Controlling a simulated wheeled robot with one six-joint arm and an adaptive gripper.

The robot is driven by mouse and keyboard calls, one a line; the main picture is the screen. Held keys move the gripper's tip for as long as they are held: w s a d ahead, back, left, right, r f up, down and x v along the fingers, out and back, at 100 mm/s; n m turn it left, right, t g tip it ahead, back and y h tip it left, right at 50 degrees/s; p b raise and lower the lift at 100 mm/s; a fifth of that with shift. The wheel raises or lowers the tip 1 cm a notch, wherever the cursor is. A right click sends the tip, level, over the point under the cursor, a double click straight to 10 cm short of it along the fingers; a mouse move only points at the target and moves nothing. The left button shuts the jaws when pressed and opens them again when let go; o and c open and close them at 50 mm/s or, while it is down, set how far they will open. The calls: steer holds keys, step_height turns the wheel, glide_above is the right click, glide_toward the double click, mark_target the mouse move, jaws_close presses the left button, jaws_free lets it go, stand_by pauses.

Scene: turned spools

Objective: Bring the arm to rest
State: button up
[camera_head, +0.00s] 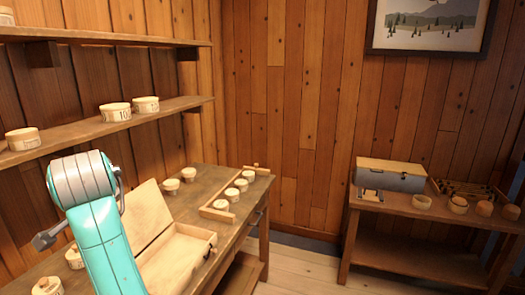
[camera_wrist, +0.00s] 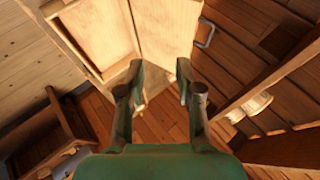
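My teal arm (camera_head: 100,235) rises at the left of the head view, in front of the workbench and below the wall shelves. In the wrist view my gripper (camera_wrist: 160,66) has its two dark fingers spread apart with nothing between them. The open wooden box (camera_wrist: 165,35) shows beyond the fingertips. In the head view I cannot make out the fingers clearly.
An open wooden box (camera_head: 175,265) and several pale spools stand on the left bench, some along a wooden rack (camera_head: 215,213). More spools sit on the shelf (camera_head: 80,133). A side table (camera_head: 400,205) stands at right. Floor between is clear.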

steer(key=w+d+f+t, duration=0.1)
steer(key=d+f, duration=0.4)
steer(key=f, duration=0.3)
steer(key=w+d+f+n, duration=0.1)
steer(key=d+f, duration=0.3)
steer(key=f, duration=0.4)
steer(key=w+d+f+t, duration=0.1)
steer(key=d+f, duration=0.4)
steer(key=f, duration=0.3)
steer(key=s+d+f+n+t+h, duration=0.1)
steer(key=s+d+f, duration=0.5)
steer(key=d+f, duration=0.25)
steer(key=s+d+f+n+t, duration=0.1)
steer(key=s+d+f, duration=0.4)
steer(key=d+f, duration=0.4)
steer(key=s+d+f+n+t+h, duration=0.1)
steer(key=s+d+f+t+h, duration=0.1)
steer(key=s+d, duration=1.5)
steer(key=s+d+r+t+h, duration=0.1)
steer(key=s+d+r, duration=0.1)
steer(key=s+r, duration=0.4)
steer(key=s+d+r+n+h, duration=0.1)
steer(key=s+r, duration=0.6)
steer(key=s, duration=0.8)
steer(key=shift+s+d+t, duration=0.25)
steer(key=shift+d+t, duration=0.15)
steer(key=shift+d, duration=0.4)
